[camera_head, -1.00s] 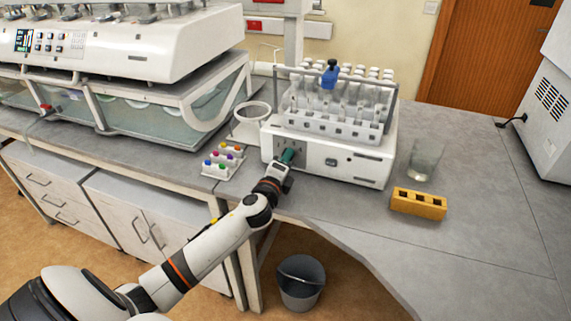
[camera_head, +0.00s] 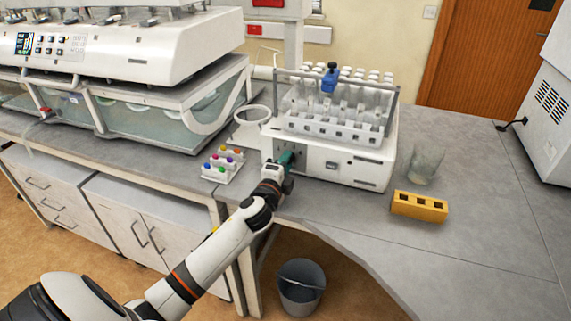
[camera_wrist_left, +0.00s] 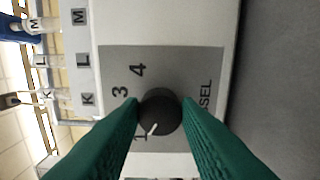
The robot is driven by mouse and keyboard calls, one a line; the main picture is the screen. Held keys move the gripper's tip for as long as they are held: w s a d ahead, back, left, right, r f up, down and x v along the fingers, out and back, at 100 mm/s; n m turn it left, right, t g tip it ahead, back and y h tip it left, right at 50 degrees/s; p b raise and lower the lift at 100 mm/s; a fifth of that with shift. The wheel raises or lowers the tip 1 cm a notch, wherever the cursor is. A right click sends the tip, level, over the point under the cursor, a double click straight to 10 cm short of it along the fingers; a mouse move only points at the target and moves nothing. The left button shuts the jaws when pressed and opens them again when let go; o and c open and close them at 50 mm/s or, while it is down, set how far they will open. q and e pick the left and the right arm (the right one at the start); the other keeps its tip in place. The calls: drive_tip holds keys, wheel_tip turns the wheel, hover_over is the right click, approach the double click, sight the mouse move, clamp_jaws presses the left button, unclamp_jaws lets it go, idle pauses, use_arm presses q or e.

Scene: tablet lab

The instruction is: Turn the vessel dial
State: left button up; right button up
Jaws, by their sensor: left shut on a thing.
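The vessel dial (camera_wrist_left: 160,112) is a round black knob with a white pointer line on a grey panel (camera_wrist_left: 178,65), seen in the left wrist view. The pointer aims down-left in that picture, close to the digit 1. The digits 3 and 4 show above it, and the "VESSEL" label is partly covered. My left gripper (camera_head: 287,158) has green fingers, one on each side of the dial, shut on it. In the head view the gripper is at the front of the white machine (camera_head: 352,172) and hides the dial. My right gripper is not in view.
A rack of capped vials (camera_head: 345,127) sits on the machine. A small tray with coloured caps (camera_head: 222,170) is left of the gripper. A glass beaker (camera_head: 425,165) and a yellow block (camera_head: 419,206) stand to the right. A grey bin (camera_head: 301,290) is on the floor below.

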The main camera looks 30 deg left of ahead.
use_arm(q)
drive_tip(key=o, duration=1)
drive_tip(key=shift+c, duration=0.2)
drive_tip(key=b+v, duration=0.1)
drive_tip(key=v, duration=1.1)
